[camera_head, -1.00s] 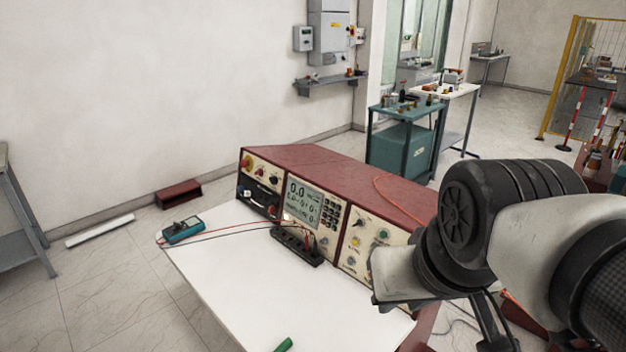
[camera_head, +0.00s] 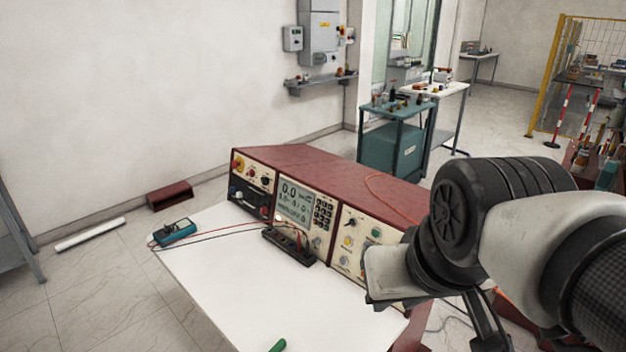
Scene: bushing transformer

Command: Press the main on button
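The test console (camera_head: 330,178) is a dark red cabinet with cream front panels, standing at the back of a white worktop. Its right panel (camera_head: 358,245) carries a black knob, a green button (camera_head: 376,233) and yellow buttons (camera_head: 347,241). Its left panel has a red knob on yellow (camera_head: 238,165) and smaller controls. The labels are too small to read, so I cannot tell which is the main on button. My arm covers the console's right end. Dark parts of my gripper (camera_head: 487,322) show below the wrist, right of the console; its fingertips are not clear.
A black terminal block (camera_head: 288,247) with red leads sits before the console. A teal meter (camera_head: 175,231) lies at the worktop's left edge. A green object (camera_head: 278,345) lies near the front. The middle of the white worktop (camera_head: 255,290) is clear.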

